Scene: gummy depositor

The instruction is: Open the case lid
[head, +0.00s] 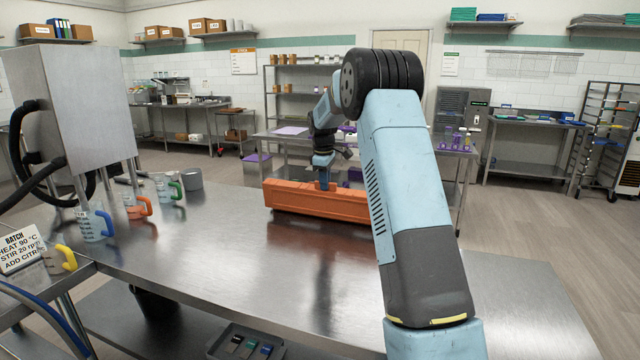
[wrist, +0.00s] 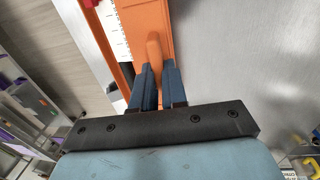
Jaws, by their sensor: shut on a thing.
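The long orange case (head: 300,199) lies on the steel table, and my gripper (head: 326,184) is over its top. In the wrist view my gripper (wrist: 155,82) is shut on an upright orange lid handle (wrist: 154,50), one finger on each side. The handle stands on the orange lid (wrist: 150,15). Left of the lid, a white strip with dark marks (wrist: 104,25) and a bit of red show between it and the case's orange rim (wrist: 93,45). The lid looks shifted or partly open there; how far, I cannot tell. Most of the case's inside is hidden.
Measuring jugs with blue (head: 96,222), orange (head: 138,207), green (head: 167,187) and yellow (head: 60,260) handles stand at the left, near a large metal machine (head: 85,105). A grey cup (head: 192,179) stands behind them. The table (head: 230,270) in front of the case is clear.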

